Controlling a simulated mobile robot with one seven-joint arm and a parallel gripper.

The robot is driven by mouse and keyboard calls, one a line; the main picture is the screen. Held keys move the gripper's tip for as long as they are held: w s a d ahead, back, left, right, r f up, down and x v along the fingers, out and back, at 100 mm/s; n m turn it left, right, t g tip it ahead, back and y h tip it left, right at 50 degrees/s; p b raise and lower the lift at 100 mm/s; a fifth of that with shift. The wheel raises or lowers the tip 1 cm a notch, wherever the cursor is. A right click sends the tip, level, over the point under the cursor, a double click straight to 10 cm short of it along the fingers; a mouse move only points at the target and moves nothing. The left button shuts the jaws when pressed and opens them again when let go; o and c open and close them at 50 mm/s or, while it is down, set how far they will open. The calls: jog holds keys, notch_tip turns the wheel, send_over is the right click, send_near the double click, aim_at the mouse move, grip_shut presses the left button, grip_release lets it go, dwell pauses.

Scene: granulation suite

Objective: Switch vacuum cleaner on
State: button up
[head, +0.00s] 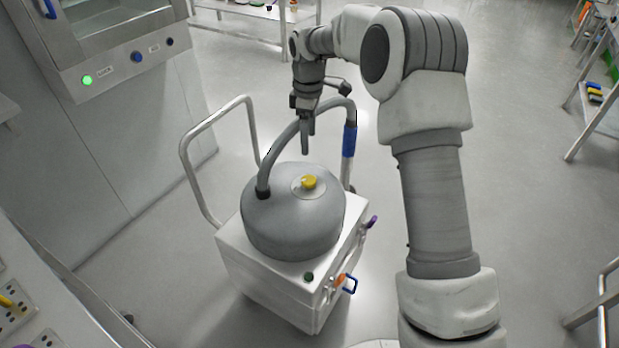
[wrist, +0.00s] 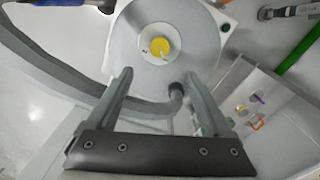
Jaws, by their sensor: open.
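The vacuum cleaner (head: 245,258) is a white box on the floor with a grey domed lid (head: 292,232) on top. A yellow knob (head: 309,182) sits on a pale round plate in the middle of the lid. It also shows in the wrist view (wrist: 160,46). A dark green round button (head: 308,276) is on the box's top edge at the front. My gripper (head: 307,150) points down above the lid, apart from the knob. In the wrist view its fingers (wrist: 164,84) are spread and empty, with the knob beyond the tips.
A grey hose (head: 283,140) arches from the lid beside my gripper. A metal push handle (head: 188,162) rises at the left. Orange and blue handles (head: 349,284) stick out at the box's right side. A steel cabinet (head: 130,130) stands left.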

aim_at(309, 179)
notch_tip(309, 179, down, 14)
jog(key=b, duration=0.4)
grip_shut()
dwell(0.3)
